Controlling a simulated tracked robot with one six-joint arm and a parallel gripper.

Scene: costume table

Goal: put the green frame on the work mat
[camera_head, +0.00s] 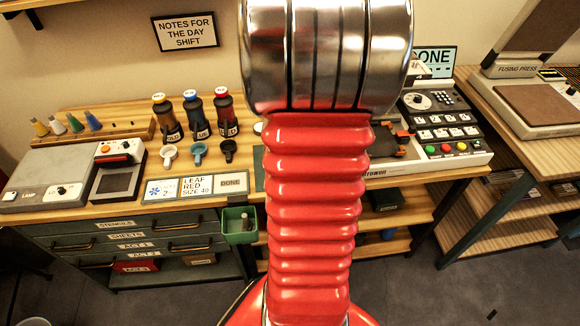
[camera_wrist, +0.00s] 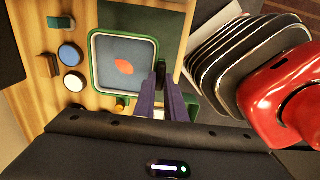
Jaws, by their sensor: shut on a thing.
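The green frame (camera_wrist: 91,62) shows in the wrist view as a rounded square rim around a grey-blue panel with a red patch. My gripper (camera_wrist: 167,82) is at its right side, with the dark fingers shut on it. The exact grip spot is partly hidden by the fingers. A dark green surface, which looks like the work mat (camera_wrist: 145,18), shows behind the frame. In the head view only a narrow left edge of the mat (camera_head: 259,170) shows; my red arm hides the rest, the frame and my gripper. I cannot tell whether the frame touches the mat.
Three ink bottles (camera_head: 195,115) and small cups (camera_head: 199,152) stand left of my arm. A card strip (camera_head: 197,187) lies at the front edge. A green bin (camera_head: 239,227) hangs below it. A button console (camera_head: 440,125) stands at right, with a fusing press (camera_head: 530,100) beyond.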

